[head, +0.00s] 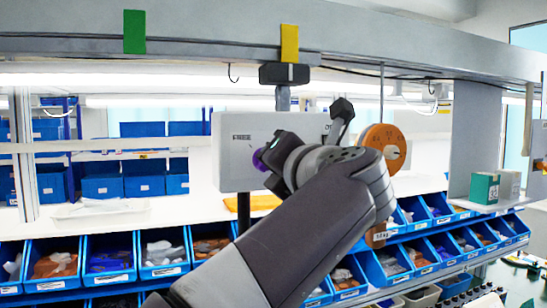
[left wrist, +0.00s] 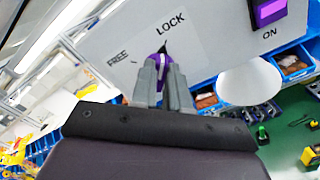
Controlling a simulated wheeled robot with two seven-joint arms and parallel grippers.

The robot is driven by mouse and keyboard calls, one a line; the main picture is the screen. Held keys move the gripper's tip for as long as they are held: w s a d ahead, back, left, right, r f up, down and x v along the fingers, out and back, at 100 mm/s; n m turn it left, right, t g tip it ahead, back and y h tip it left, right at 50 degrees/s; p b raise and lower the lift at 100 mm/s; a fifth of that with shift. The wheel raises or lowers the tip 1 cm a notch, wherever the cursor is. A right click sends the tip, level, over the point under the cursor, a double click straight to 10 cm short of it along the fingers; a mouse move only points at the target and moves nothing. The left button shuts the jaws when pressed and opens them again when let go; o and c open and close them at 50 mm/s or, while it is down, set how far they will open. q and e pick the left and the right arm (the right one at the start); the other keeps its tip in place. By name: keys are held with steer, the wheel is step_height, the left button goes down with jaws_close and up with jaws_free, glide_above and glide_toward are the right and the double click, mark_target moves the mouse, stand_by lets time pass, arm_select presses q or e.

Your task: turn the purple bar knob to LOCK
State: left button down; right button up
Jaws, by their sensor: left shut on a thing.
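A white panel (head: 235,172) stands upright on a post, with the word FREE at its upper left. The purple bar knob (head: 260,160) shows only in part at the panel's face; my left arm and gripper (head: 270,155) hide the rest. In the left wrist view, the fingers of my left gripper (left wrist: 164,66) are closed around the purple bar knob (left wrist: 162,55). The knob has a pale line, and its visible end points toward a dark mark below the word LOCK (left wrist: 170,25). FREE (left wrist: 117,58) is to its left. My right gripper is out of view.
A purple switch (left wrist: 270,12) marked ON sits on the same panel. An orange disc (head: 386,140) is right of my arm. Blue bins (head: 109,260) line the bench below, and a shelf beam (head: 200,40) runs above. A green box (head: 485,188) stands at right.

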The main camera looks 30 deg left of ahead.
arm_select(q)
steer(key=shift+w+f+m, duration=0.1)
steer(key=shift+f+m, duration=0.1)
steer(key=shift+m, duration=0.2)
steer(key=c, duration=1.2)
jaws_free()
steer(key=shift+o, duration=0.4)
steer(key=shift+d+r, duration=0.1)
steer(key=shift+d, duration=0.05)
steer(key=b+v, duration=0.4)
steer(key=v, duration=0.8)
steer(key=shift+s+d, duration=0.25)
steer(key=shift+s, duration=0.05)
